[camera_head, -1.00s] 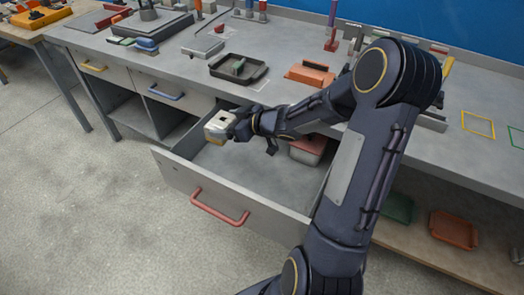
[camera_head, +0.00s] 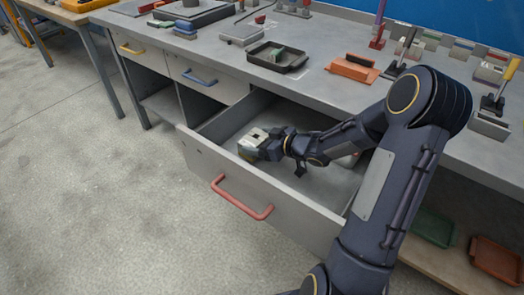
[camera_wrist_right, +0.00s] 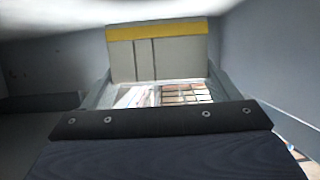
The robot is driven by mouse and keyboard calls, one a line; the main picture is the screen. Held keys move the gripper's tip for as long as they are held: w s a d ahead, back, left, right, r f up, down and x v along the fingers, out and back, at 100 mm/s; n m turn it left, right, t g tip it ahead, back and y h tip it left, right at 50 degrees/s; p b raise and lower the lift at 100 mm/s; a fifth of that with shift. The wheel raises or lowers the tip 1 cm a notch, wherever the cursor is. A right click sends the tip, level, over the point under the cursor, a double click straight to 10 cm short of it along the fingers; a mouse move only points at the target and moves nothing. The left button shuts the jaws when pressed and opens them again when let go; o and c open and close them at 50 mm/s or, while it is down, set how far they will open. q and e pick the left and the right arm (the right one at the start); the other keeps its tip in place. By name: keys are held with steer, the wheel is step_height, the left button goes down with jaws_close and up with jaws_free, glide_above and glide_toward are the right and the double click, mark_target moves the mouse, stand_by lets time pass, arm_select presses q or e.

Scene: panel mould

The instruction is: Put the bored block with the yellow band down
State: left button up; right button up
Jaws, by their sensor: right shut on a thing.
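My right gripper (camera_head: 268,146) is shut on the pale bored block (camera_head: 254,140), which shows a dark hole on top in the head view. In the right wrist view the block (camera_wrist_right: 158,62) sits between the fingers, with a yellow band along its far edge and two dark lines on its face. The block is within the outline of the open drawer (camera_head: 190,151), close to its front panel. I cannot tell whether it touches the drawer floor. My left gripper is not in view.
The drawer has a red handle (camera_head: 242,199). My right forearm hides part of its interior, where a reddish thing partly shows. On the bench above are a black tray (camera_head: 262,57) with a green piece and an orange block (camera_head: 352,67). The drawer's middle floor looks clear.

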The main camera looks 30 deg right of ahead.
step_height(320, 180, down, 3)
steer(key=shift+f+b, duration=0.1)
steer(key=shift+b, duration=0.45)
steer(key=o, duration=1.1)
steer(key=shift+s, duration=0.1)
steer(key=shift+p+v, duration=1.7)
steer(key=shift+v, duration=4.3)
